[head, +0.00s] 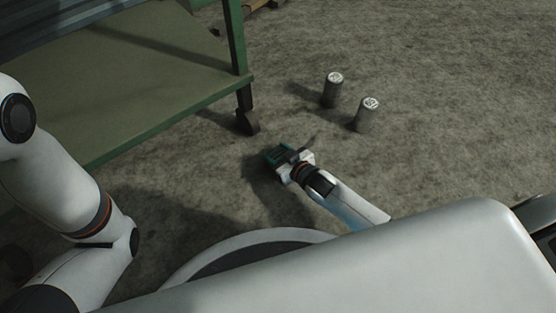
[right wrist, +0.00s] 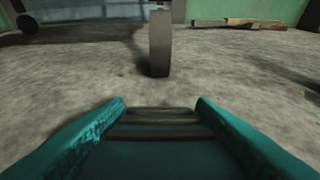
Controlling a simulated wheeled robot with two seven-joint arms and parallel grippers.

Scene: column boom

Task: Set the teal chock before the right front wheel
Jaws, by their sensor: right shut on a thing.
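The teal chock (head: 274,154) is held in my right gripper (head: 286,158), low over or on the concrete floor; I cannot tell if it touches. In the right wrist view the chock (right wrist: 160,152) fills the lower part, with raised sides and dark ribs across the middle. The right front wheel (head: 248,122) is under the corner post of the green cart (head: 150,100). In the right wrist view this wheel (right wrist: 160,45) stands straight ahead, centred, with bare floor between it and the chock. My left gripper is out of view; only its arm shows at left.
Two grey cylinders with pale marked tops, one (head: 332,92) farther and one (head: 367,116) nearer, stand on the floor right of the wheel. Another wheel (right wrist: 27,22) shows at the far left of the wrist view. Long scraps (right wrist: 255,23) lie by the green wall. Floor between chock and wheel is clear.

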